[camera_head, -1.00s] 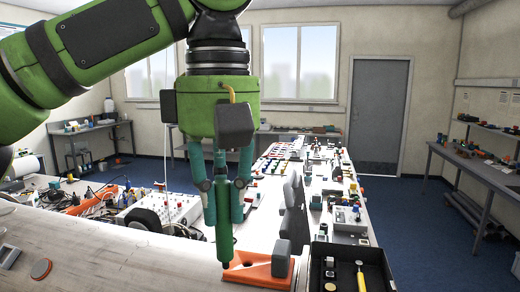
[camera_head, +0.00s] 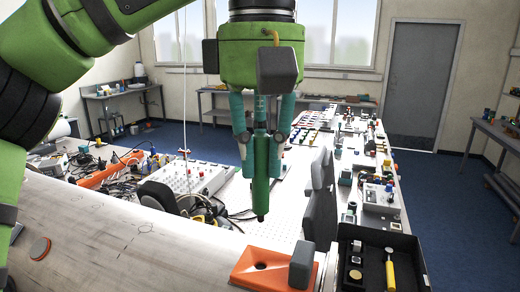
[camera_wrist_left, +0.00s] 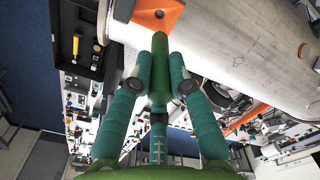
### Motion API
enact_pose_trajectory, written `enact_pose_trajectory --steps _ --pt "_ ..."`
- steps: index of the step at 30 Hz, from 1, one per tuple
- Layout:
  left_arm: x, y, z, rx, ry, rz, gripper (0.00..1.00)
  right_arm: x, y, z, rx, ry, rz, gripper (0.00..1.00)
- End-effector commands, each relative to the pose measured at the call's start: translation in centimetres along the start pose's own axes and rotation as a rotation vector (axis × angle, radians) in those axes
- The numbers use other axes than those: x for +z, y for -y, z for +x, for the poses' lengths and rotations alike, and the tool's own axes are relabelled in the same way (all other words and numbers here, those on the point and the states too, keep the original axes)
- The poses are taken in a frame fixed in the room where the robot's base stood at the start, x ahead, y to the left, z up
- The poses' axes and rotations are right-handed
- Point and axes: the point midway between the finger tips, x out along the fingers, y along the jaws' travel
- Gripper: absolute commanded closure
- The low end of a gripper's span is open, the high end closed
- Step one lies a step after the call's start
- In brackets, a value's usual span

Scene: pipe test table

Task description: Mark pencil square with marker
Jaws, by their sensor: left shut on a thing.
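My left gripper (camera_head: 261,160) is shut on a dark green marker (camera_head: 261,198), which hangs upright with its tip down. The tip is above the orange block (camera_head: 262,268), apart from it. The wrist view also shows the marker (camera_wrist_left: 159,62) between the teal fingers, with the orange block (camera_wrist_left: 150,12) beyond its tip. The big grey pipe (camera_head: 100,225) lies across the front. Faint thin marks (camera_head: 145,229) show on its top; I cannot make out a clear pencil square. My right gripper is not in view.
A grey block (camera_head: 302,264) stands at the orange block's right end. A black tray (camera_head: 378,272) with small parts and a yellow-handled tool is further right. A round brown disc (camera_head: 40,248) is on the pipe at left. Cables and a white box (camera_head: 190,177) lie behind the pipe.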

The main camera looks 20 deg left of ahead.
Motion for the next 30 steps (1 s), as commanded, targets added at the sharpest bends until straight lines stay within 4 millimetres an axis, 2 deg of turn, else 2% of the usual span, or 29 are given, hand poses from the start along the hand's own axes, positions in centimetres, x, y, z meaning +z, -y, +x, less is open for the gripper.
enact_pose_trajectory --steps 8,21,30 --pt "0.0 0.0 2.0 -0.001 0.002 -0.001 1.0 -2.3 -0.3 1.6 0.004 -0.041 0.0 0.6" --pt "0.0 0.0 5.3 0.0 0.001 -0.001 1.0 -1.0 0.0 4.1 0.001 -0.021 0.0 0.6" --pt "0.0 0.0 5.5 0.001 0.001 -0.002 1.0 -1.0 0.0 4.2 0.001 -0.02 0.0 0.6"
